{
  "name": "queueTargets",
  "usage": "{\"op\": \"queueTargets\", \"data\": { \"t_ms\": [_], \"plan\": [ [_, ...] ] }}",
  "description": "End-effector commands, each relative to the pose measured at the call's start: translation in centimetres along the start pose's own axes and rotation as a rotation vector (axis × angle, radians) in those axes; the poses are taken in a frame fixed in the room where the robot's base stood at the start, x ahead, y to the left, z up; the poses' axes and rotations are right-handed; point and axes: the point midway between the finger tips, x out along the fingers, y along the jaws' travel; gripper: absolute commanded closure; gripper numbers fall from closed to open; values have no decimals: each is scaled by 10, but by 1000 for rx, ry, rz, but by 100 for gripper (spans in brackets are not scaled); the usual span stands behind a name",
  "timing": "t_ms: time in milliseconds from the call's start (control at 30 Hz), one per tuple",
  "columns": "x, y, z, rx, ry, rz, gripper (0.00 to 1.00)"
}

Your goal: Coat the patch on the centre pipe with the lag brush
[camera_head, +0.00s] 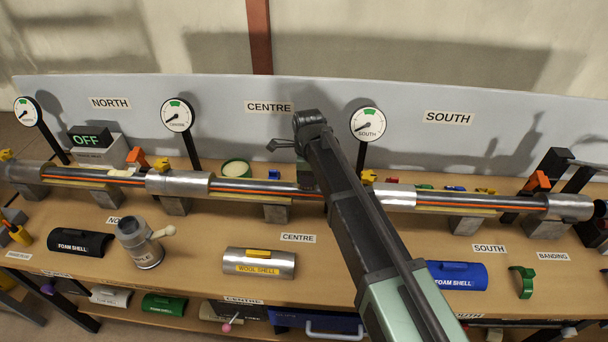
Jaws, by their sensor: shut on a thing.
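The centre pipe (248,186) runs under the CENTRE sign, a dark bare length with an orange stripe, between silver sleeves. My arm crosses its right part, and I make out no patch on the part that shows. My gripper (306,178) shows only as a dark sliver at the pipe, left of my arm. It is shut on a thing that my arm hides. I cannot make out the lag brush. A green-rimmed pot (236,168) with cream contents stands behind the centre pipe, left of my gripper.
A silver wool shell (259,264) and a grey jug (140,244) stand in front of the pipes. A blue foam shell (456,276) and green band (522,282) lie right. Gauges (177,115) stand behind. Bench is clear around the CENTRE label (298,238).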

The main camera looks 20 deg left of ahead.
Motion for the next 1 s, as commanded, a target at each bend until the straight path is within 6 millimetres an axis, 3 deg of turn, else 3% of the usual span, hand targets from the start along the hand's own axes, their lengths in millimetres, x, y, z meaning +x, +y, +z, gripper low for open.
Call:
{"op": "queueTargets", "data": {
  "t_ms": [233, 400, 700, 1000],
  "plan": [
    [-2, 0, -18, 0, 0, 0, 100],
    [-1, 0, -14, 0, 0, 0, 100],
    [1, 0, 10, 0, 0, 0, 100],
    [2, 1, 0, 1, 0, 0, 100]
  ]
}}
